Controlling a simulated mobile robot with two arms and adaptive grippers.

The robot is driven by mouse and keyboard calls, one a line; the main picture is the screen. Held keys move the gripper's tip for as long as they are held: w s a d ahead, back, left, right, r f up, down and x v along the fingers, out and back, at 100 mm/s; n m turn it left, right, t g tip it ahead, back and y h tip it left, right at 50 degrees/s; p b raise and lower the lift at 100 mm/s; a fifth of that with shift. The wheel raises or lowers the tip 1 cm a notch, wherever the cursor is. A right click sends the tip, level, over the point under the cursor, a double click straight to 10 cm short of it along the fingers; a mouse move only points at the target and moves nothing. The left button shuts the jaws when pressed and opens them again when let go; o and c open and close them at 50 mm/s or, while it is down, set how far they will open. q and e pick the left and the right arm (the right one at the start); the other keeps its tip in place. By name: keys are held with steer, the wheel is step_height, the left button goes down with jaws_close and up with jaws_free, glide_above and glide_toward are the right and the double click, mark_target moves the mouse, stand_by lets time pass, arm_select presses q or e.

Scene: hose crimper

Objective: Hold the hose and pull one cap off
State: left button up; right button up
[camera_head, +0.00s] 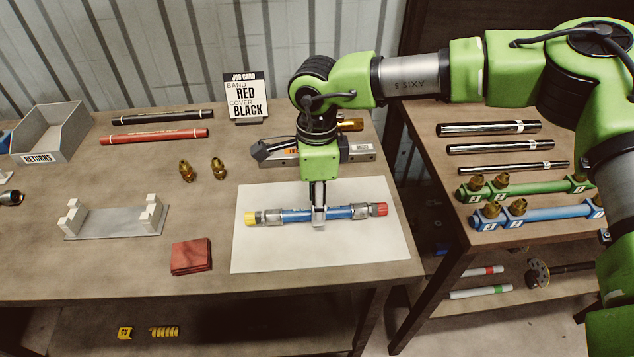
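A blue hose (292,216) lies across a white sheet (265,255) on the workbench, with metal fittings at both ends. It has a yellow cap (250,218) on its left end and a red cap (381,209) on its right end. My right gripper (319,215) points down at the middle of the hose from above. Its fingers reach the hose, and a fingertip covers a short part of it. I cannot tell whether they are closed on it. My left gripper is not in view.
Behind the hose are a grey tool (360,152) and a job card (246,98). To the left are brass fittings (186,170), a red cloth (191,256), a grey cradle (112,226) and the returns bin (50,135). A second table (450,215) holds rods and hoses at right.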

steer(key=shift+f, duration=1)
jaws_close()
